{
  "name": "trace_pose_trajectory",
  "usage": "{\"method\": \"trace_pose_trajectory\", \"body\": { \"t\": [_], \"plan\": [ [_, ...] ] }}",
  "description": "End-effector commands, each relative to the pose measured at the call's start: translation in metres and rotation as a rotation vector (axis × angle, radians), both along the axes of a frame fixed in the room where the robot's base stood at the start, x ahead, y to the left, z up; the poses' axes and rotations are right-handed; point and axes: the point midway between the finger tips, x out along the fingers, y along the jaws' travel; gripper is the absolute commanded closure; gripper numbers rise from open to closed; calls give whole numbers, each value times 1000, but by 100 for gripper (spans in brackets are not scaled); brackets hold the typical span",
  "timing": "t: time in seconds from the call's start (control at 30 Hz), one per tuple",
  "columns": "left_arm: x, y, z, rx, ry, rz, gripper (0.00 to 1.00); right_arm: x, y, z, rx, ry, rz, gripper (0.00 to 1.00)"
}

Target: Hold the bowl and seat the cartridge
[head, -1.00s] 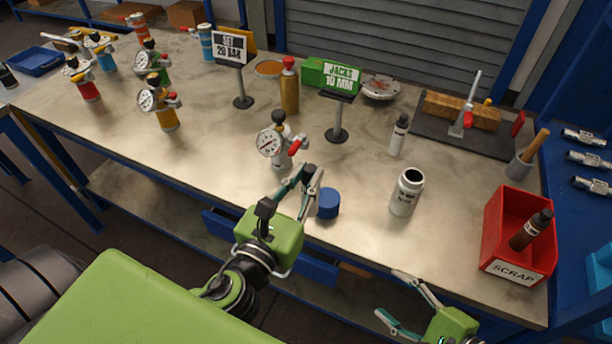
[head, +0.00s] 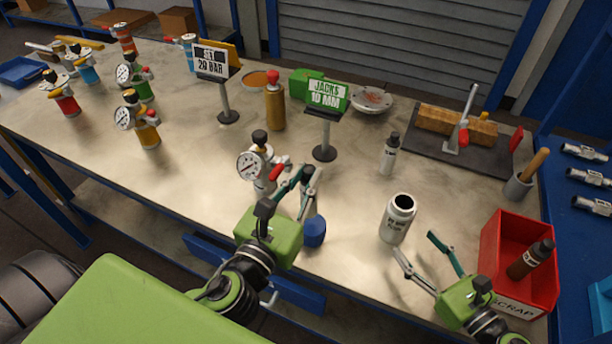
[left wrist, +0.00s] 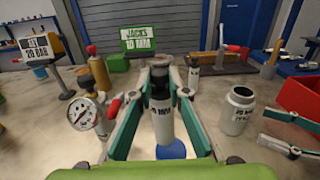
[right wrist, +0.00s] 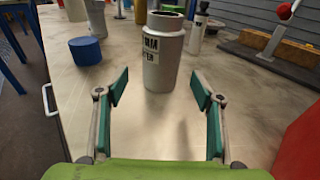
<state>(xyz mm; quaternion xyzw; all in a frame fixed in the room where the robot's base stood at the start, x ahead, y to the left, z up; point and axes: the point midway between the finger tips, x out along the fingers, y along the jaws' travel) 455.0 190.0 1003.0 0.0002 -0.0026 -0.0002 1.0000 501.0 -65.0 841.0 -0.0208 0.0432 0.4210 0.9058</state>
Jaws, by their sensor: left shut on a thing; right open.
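The bowl is an open white vessel (head: 397,220) with a dark mouth and a printed label. It stands upright on the bench and also shows in the right wrist view (right wrist: 163,55). My right gripper (head: 415,246) is open in front of it, its fingers (right wrist: 159,90) apart and not touching it. My left gripper (head: 302,184) is shut on the cartridge (left wrist: 163,122), a white, labelled, dark-topped cylinder held upright. Its lower end is partly hidden; I cannot tell whether it touches the bench. A blue round cap-like piece (head: 314,232) lies just beside it.
A gauge vessel (head: 262,170) stands close to my left gripper. A red scrap bin (head: 492,250) is right of my right gripper. A small white bottle (head: 389,155) and a green sign stand (head: 324,152) are behind. Bare bench lies between cartridge and bowl.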

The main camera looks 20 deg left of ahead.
Motion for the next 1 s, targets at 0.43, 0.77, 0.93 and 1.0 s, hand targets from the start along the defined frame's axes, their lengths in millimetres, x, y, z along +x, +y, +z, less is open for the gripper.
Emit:
{"method": "trace_pose_trajectory", "body": {
  "t": [0.43,0.77,0.93,1.0],
  "plan": [
    [0,0,-2,0,-1,0,100,40,47,-5,-1,-2,-1,39],
    [0,0,-2,0,-1,0,100,47,56,-7,-1,-1,1,39],
    [0,0,-2,0,-1,0,100,47,56,-7,-1,-2,0,39],
    [0,0,-2,0,-1,0,100,47,56,-7,-1,-2,0,54]
  ]
}}
